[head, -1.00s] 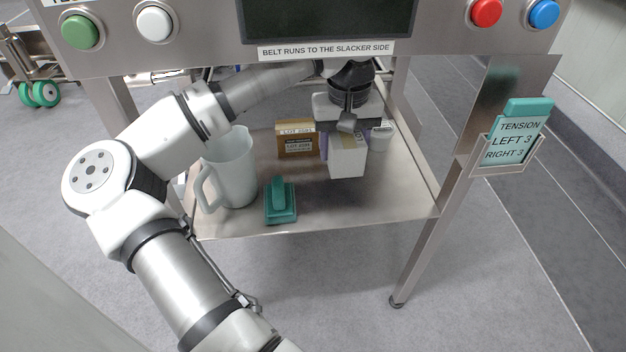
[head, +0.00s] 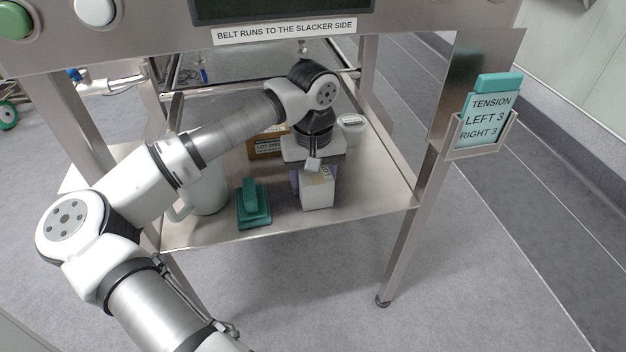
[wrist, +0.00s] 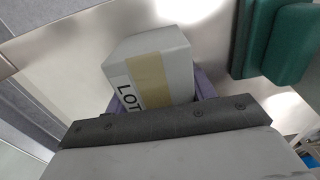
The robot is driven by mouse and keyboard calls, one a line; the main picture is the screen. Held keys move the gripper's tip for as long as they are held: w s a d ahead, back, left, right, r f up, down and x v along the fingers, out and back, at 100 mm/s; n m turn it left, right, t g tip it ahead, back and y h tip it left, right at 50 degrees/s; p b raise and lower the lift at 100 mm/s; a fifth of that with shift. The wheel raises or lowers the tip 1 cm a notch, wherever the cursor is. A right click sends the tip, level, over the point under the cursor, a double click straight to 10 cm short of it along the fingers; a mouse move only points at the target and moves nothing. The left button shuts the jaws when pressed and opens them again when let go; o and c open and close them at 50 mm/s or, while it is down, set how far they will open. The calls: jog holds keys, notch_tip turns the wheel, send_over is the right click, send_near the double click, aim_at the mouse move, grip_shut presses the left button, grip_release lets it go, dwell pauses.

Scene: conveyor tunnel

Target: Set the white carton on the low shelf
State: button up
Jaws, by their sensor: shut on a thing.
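The white carton (head: 318,192), with a tan label strip, is over the front middle of the low metal shelf (head: 290,222). My gripper (head: 314,178) points down from above and is shut on it, with purple finger parts on its sides. In the wrist view the carton (wrist: 150,62) sits between the purple fingers, its tape and "LOT" lettering showing. The carton looks upright and close to the shelf surface; I cannot tell whether its base touches.
A teal block with a handle (head: 252,206) is just left of the carton, also in the wrist view (wrist: 285,45). A pale pitcher (head: 208,190) stands further left. A brown carton (head: 262,148) and a white tub (head: 351,130) are behind. Bare shelf lies to the right.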

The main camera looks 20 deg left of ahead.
jog(key=shift+f, duration=0.1)
jog(key=o, duration=1.4)
jog(key=shift+r+p, duration=1.1)
jog(key=shift+r, duration=2.8)
